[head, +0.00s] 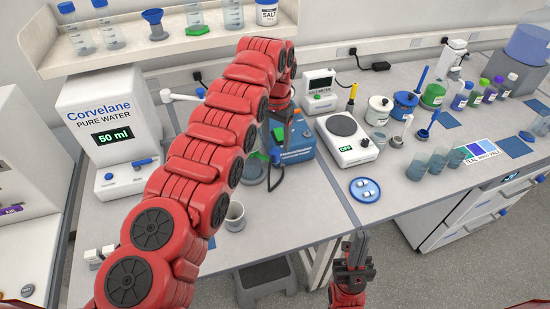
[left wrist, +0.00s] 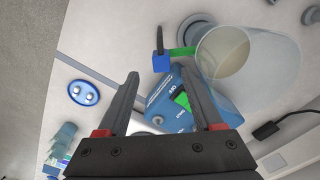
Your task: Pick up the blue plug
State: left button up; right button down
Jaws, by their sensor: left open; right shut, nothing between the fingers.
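The blue plug appears as a small blue block in the left wrist view (left wrist: 160,63), joined to a green bar and a black prong. In the head view my left gripper (head: 283,115) is above the blue device. My right gripper (head: 356,245) is shut and empty near the table's front edge.
A blue device (head: 300,150) with a green panel stands close to the plug. A clear beaker (left wrist: 262,65) is right beside it in the left wrist view. The front-left table is mostly free.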

aim_at(275, 151)
pick_arm(q)
jog(key=shift+f, duration=0.25)
jog(key=shift+s+f+p, duration=0.1)
jog(key=shift+f+p, duration=0.05)
jog(key=shift+p, duration=0.25)
notch_tip(275, 151, down, 4)
jog(key=p, duration=0.3)
jog(key=shift+a+f, duration=0.15)
jog(key=shift+f, duration=0.3)
grip_shut()
jog(key=shift+r, duration=0.1)
